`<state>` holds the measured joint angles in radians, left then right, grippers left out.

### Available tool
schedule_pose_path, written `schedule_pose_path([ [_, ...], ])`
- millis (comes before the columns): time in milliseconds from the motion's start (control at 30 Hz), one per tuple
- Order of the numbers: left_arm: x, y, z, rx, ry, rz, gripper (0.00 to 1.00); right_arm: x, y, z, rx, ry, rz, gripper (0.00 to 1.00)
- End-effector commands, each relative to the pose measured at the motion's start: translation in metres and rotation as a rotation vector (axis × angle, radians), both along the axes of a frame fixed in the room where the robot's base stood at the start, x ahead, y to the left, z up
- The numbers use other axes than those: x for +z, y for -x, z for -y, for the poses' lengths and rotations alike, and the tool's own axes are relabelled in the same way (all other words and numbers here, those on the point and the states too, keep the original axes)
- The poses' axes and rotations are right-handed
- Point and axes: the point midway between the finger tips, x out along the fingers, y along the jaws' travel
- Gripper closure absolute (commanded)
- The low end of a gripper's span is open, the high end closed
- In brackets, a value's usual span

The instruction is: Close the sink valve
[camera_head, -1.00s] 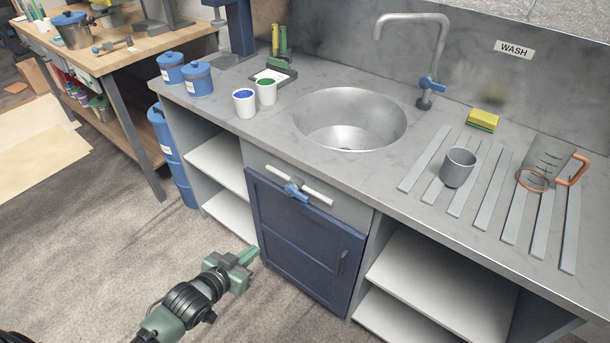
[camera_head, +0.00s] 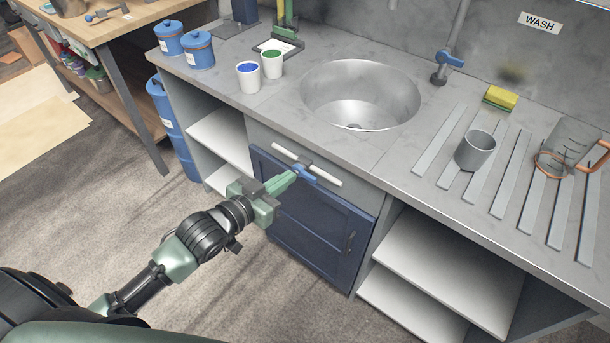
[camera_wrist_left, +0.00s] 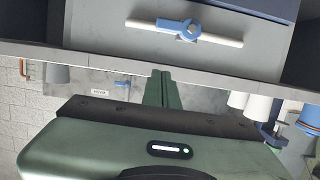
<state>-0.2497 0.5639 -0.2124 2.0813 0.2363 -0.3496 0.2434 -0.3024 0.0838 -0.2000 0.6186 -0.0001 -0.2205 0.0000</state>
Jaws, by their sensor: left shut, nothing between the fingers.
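A white pipe with a blue valve (camera_head: 306,174) runs across the grey panel under the sink. In the left wrist view, which is upside down, the blue valve (camera_wrist_left: 188,30) shows whole, with its lever lying along the white pipe. My left gripper (camera_head: 293,179) has its green fingers shut and empty, with the tips close to the valve and partly covering it. In the left wrist view, the left gripper's fingertips (camera_wrist_left: 162,74) appear apart from the valve. My right gripper is not in view. The round steel sink (camera_head: 360,95) is set in the counter above.
A blue cabinet door (camera_head: 315,225) is below the pipe, with open white shelves (camera_head: 450,260) to the right. The faucet has its own blue lever (camera_head: 449,59). Cups, a sponge (camera_head: 500,98) and a grey mug (camera_head: 475,150) stand on the counter.

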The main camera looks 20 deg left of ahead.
Motion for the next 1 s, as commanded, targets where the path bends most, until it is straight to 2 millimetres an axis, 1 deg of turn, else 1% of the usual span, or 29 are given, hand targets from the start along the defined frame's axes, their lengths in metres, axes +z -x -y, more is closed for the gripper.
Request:
schedule_pose_path([
  [33,0.000,-0.011,0.003,0.001,0.002,0.004,1.00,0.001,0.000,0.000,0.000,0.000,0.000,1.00],
  [100,-0.004,-0.025,0.008,0.001,0.002,0.004,1.00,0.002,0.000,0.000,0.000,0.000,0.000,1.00],
  [300,-0.015,-0.064,0.023,0.001,0.002,0.003,1.00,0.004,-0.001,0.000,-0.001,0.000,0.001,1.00],
  [367,-0.017,-0.074,0.027,0.000,0.001,0.002,1.00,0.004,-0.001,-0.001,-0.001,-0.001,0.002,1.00],
  [400,-0.029,-0.071,0.026,0.001,0.000,-0.004,1.00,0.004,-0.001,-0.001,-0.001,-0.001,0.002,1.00],
  [433,-0.035,-0.070,0.026,0.001,0.000,-0.004,1.00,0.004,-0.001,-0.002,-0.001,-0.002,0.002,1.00],
  [600,-0.053,-0.070,0.026,0.000,-0.001,-0.002,1.00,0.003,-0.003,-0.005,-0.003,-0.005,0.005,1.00],
  [733,-0.058,-0.070,0.026,0.000,0.000,0.000,1.00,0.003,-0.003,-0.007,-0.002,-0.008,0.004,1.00],
  [1000,-0.059,-0.069,0.026,0.000,0.000,0.000,1.00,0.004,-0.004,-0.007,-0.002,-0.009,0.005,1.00],
])
